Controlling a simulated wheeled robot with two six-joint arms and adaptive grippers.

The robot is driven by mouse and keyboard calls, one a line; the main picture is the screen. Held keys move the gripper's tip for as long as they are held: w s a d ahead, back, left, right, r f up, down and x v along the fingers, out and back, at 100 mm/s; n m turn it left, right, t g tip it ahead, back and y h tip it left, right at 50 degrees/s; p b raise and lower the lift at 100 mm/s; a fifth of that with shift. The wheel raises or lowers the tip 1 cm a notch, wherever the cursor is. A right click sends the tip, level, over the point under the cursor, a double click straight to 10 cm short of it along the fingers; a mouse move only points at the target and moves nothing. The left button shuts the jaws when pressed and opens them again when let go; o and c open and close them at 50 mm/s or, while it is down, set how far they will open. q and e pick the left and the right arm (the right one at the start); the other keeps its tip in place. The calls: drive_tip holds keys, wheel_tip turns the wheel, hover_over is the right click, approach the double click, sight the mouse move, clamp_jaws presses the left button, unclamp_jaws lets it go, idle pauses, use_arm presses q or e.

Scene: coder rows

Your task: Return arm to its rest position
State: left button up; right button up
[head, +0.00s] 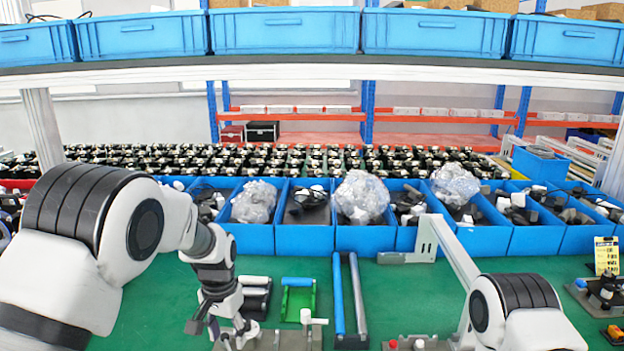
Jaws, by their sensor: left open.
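My left arm comes in from the left and bends down at the wrist.
Blue bins (366,239) with parts and clear plastic bags line the back of the surface. Fixtures with a blue bar (338,292), a green holder (298,298) and dark blocks (254,298) stand near the gripper. A shelf (320,70) with blue crates (285,31) spans above.

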use_arm(q)
drive_tip(key=s+a+f+n+g+b, duration=0.1)
drive_tip(key=s+a+f+g+b, duration=0.1)
drive_tip(key=s+f, duration=0.8)
drive_tip(key=s+a+f+g+b, duration=0.1)
drive_tip(key=s+a+f+g, duration=0.2)
drive_tip(key=s+f, duration=0.7)
drive_tip(key=s+a+f+n+t+b, duration=0.1)
drive_tip(key=s+f, duration=0.4)
drive_tip(key=s, duration=0.5)
drive_tip(key=s+a+f+n+t+b, duration=0.15)
drive_tip(key=s+f, duration=0.25)
drive_tip(key=s, duration=0.5)
drive_tip(key=w+t, duration=0.1)
drive_tip(key=w, duration=0.1)
drive_tip(key=w+t, duration=0.1)
drive_tip(key=w, duration=0.1)
drive_tip(key=shift+r+t, duration=0.2)
drive_tip(key=shift+t, duration=0.05)
drive_tip(key=shift+s, duration=0.15)
